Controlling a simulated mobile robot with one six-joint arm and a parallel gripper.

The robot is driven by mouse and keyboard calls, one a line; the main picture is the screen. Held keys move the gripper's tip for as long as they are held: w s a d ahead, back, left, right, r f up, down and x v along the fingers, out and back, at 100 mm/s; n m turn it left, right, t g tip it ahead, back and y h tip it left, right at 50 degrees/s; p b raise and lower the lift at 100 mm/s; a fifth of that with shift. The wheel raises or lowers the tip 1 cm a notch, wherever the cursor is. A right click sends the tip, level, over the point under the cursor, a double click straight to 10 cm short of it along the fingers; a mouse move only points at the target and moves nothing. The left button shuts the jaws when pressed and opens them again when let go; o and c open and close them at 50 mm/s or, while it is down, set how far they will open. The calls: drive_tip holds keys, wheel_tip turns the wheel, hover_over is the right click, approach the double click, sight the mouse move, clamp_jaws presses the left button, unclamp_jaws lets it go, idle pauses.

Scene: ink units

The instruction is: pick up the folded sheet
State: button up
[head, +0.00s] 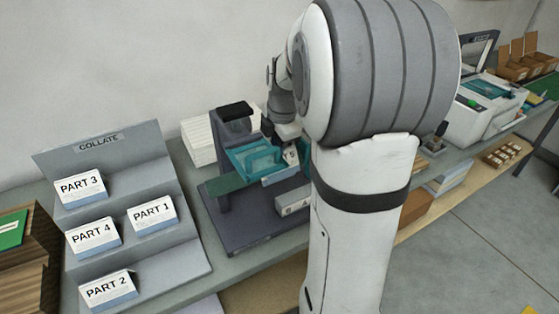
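I cannot make out the folded sheet for certain. A small pale piece with dark marks (291,156) shows just below my gripper (289,142), beside a teal tray (250,160); I cannot tell whether it is the sheet or part of something else. My gripper is low over the right side of the tray, on a dark grey bench machine (233,232) with a black handle. Its fingers are small and partly hidden, so their opening does not show. My arm covers the area to the right of the machine.
A grey stepped rack marked COLLATE (157,257) holds several labelled blocks on the left. A white stack (199,145) stands behind the machine. A white printer-like unit (472,125) stands at the right. A wooden box (35,259) is at the far left. The bench is crowded.

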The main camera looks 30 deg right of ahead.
clamp_jaws()
wheel_tip(320, 180, up, 11)
drive_tip(key=p, duration=0.7)
drive_tip(key=shift+w+d+g, duration=0.15)
drive_tip(key=shift+w+g, duration=0.15)
drive_tip(key=shift+g, duration=0.1)
drive_tip(key=p, duration=0.2)
drive_tip(key=shift+f+p, duration=0.2)
drive_tip(key=shift+p, duration=0.2)
drive_tip(key=shift+g, duration=0.3)
drive_tip(key=shift+s+f+b, duration=0.1)
drive_tip(key=shift+f+b, duration=2.65)
drive_tip(key=shift+f, duration=2.05)
drive_tip(key=shift+f, duration=0.25)
